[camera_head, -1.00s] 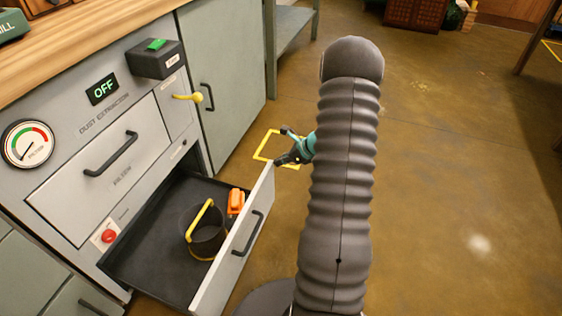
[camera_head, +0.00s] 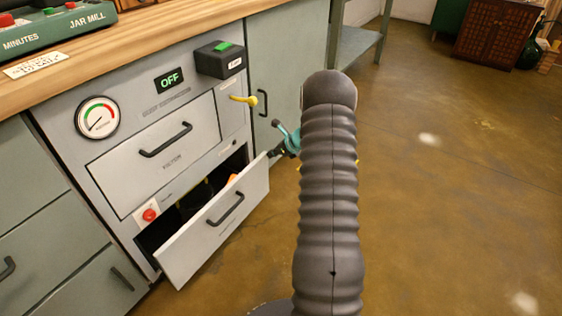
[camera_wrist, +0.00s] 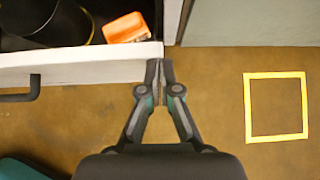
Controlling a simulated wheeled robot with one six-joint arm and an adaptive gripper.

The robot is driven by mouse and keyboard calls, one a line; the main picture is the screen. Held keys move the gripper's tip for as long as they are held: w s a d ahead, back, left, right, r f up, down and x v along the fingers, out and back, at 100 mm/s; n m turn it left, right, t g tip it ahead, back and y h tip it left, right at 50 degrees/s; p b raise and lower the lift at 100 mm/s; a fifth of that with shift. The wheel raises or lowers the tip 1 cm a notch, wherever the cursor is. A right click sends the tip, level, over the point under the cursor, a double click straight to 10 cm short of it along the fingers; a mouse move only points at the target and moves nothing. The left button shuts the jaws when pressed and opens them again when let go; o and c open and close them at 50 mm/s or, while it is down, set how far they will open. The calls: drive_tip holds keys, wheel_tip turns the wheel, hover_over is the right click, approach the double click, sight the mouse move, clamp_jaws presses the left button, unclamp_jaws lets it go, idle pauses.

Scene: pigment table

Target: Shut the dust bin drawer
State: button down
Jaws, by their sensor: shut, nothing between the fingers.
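The dust bin drawer (camera_head: 210,235) is the lower grey drawer of the dust extraction cabinet. It stands partly open, with its front panel out from the cabinet face. Its dark handle (camera_head: 225,209) is on the front. Inside are a dark bin with a yellow handle and an orange object (camera_wrist: 126,28), both partly hidden in the head view. My gripper (camera_wrist: 160,66) is shut and empty, its fingertips at the right end of the drawer front in the wrist view. Whether they touch it I cannot tell. In the head view my arm hides part of the gripper (camera_head: 272,153).
A yellow lever (camera_head: 243,99) and a black box with a green switch (camera_head: 220,60) are above. A grey cabinet door (camera_head: 285,70) is to the right. The floor right of my arm is clear.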

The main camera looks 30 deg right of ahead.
drive_tip(key=w+a, duration=0.2)
drive_tip(key=w, duration=0.4)
drive_tip(key=shift+a, duration=0.4)
drive_tip(key=shift+s, duration=0.1)
